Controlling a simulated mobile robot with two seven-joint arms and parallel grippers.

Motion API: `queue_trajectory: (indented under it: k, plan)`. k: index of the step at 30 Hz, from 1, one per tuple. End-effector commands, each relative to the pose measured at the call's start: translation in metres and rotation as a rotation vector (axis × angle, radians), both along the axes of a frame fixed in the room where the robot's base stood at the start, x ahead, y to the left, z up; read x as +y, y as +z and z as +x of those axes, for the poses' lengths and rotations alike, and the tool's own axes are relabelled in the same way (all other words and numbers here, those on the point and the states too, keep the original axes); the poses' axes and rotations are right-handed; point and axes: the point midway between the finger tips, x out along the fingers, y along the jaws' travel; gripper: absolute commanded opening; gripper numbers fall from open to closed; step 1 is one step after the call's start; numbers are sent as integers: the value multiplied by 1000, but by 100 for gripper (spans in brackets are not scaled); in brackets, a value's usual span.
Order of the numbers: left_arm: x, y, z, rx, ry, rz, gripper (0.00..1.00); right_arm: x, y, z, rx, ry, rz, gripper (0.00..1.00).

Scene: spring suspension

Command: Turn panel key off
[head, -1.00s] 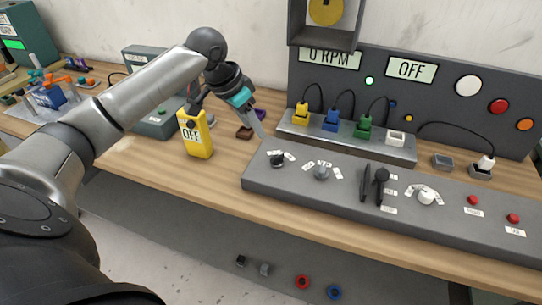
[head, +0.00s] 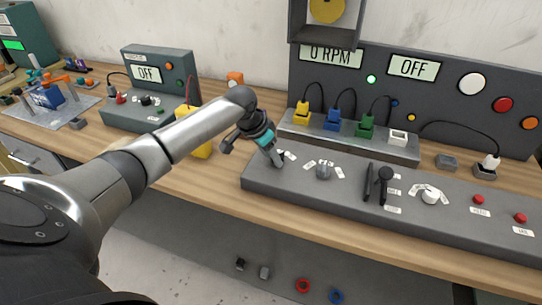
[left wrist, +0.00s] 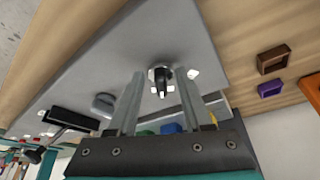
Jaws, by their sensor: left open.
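The panel key (left wrist: 161,82) is a black knob on a round base with small white labels around it, at the left end of the grey sloping panel (head: 330,195). In the head view my left gripper (head: 278,160) covers it. My left gripper is open and points down at the key. In the left wrist view the key shows between the two fingers (left wrist: 160,95), one on each side, with a gap to both. I cannot tell how deep the fingertips reach beside it.
A socket strip with coloured plugs (head: 333,120) lies behind.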

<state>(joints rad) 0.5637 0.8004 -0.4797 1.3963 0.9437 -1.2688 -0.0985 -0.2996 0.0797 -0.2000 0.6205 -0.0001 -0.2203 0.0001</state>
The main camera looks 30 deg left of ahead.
Motion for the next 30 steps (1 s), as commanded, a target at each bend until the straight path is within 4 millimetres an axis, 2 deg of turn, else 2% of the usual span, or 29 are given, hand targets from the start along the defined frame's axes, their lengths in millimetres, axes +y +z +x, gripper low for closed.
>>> queue_trajectory:
  k: [6, 19, 30]
  plan:
    - [0, 0, 0, 0, 0, 0, 50, 0, 0, 0, 0, 0, 0, 0]
    - [0, 0, 0, 0, 1, 0, 2, 0, 0, 0, 0, 0, 0, 0]
    - [0, 0, 0, 0, 0, 0, 0, 0, 0, 0, 0, 0, 0, 0]
